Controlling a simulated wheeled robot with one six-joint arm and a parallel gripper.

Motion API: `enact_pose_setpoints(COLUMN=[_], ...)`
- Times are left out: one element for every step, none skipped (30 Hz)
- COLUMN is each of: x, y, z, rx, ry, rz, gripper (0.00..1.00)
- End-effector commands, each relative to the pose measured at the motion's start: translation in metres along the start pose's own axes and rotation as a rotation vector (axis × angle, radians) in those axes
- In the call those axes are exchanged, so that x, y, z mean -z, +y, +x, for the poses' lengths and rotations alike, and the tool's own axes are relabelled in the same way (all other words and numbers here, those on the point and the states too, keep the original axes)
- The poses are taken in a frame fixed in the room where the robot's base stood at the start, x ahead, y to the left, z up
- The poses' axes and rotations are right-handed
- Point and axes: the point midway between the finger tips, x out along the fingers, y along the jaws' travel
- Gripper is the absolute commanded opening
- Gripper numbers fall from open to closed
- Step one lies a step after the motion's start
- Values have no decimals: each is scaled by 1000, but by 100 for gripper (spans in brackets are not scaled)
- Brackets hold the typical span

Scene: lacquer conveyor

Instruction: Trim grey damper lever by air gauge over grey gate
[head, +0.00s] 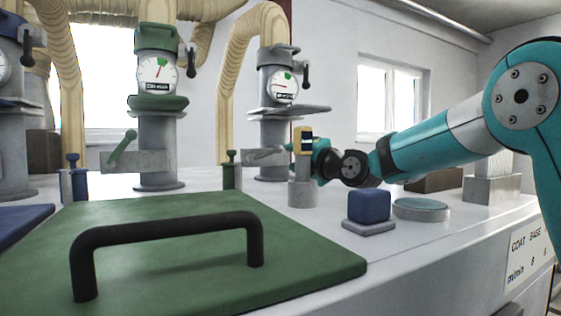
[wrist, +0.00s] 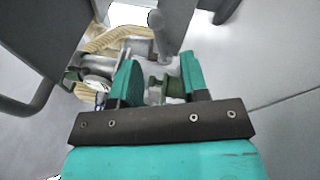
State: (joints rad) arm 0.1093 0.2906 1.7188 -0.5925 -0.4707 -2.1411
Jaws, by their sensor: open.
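The grey damper lever (head: 265,154) lies nearly level on its box at the foot of the grey column, in the head view. The air gauge (head: 284,87) sits on that column above the grey gate (head: 289,109); its red needle points right, off the green mark near the top. My gripper (head: 318,160) is just right of the lever, partly hidden behind a grey post. In the wrist view my gripper (wrist: 160,70) is open. A grey rod with a round end, likely the lever (wrist: 160,36), shows beyond and between the fingertips; I see no contact.
The green-gated column (head: 158,150) stands left. A green lid with a dark handle (head: 170,233) fills the foreground.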

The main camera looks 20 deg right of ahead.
Motion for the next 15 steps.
enact_pose_setpoints(x=[3, 3, 3, 2, 2, 1, 1, 1, 1, 0, 0, 0, 0, 0, 0], y=[-2, -2, 0, 1, 2, 3, 4, 4, 5, 5, 5, 5, 5, 5, 4], z=[4, 7, 11, 14, 18, 24, 29, 34, 41, 46, 51, 57, 61, 65, 69], rx=[-20, -29, -35, -37, -38, -36, -36, -36, -36, -35, -35, -35, -35, -35, -34], ry=[-13, -20, -24, -25, -26, -26, -26, -24, -24, -24, -25, -24, -24, -25, -25], rz=[-8, -11, -13, -14, -15, -15, -14, -13, -13, -13, -13, -13, -13, -14, -14], gripper=[41, 41, 41, 41, 41, 41, 41, 41, 41, 41, 41, 41, 41, 41, 41])
